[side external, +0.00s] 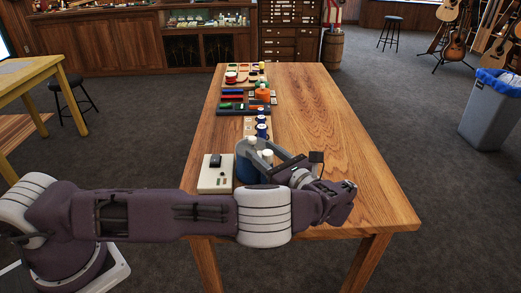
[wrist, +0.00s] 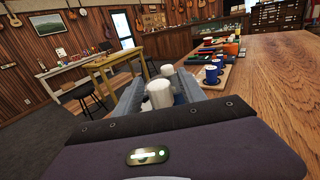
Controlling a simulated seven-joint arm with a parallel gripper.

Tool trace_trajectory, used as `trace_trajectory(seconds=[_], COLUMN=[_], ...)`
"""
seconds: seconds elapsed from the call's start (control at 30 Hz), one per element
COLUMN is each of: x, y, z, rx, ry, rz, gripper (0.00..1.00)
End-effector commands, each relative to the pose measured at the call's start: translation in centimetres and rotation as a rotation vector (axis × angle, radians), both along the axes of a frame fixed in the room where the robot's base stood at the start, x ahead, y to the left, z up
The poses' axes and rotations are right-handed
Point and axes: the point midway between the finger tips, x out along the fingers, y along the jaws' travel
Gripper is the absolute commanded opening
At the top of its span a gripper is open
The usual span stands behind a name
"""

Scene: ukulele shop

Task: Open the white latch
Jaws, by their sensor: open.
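I cannot make out a clear white latch in either view. In the wrist view a white cylinder (wrist: 160,93) shows straight ahead, close to me, between blue-grey sides. A flat off-white box (side external: 213,182) with a dark block on top lies just left of the container.
Blue mugs (side external: 261,131) stand on a light board behind the container, also in the wrist view (wrist: 212,76). Coloured trays (side external: 245,98) run along the table's left side. The wooden table (side external: 335,150) is clear on the right. A grey bin (side external: 492,112) stands away at right.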

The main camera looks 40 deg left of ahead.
Motion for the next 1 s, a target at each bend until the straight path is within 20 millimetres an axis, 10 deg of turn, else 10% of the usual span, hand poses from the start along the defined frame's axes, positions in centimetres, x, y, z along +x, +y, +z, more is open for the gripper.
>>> trace_trajectory(seconds=[0.37, 0.63, 1.0], x=[0.29, 0.28, 0.37], y=[1.52, 1.5, 1.46], z=[0.02, 0.03, 0.07], rx=[-0.001, -0.002, -0.002], ry=[0.0, 0.0, 0.001], rz=[-0.001, -0.001, -0.051], gripper=[0.48, 0.0, 0.0])
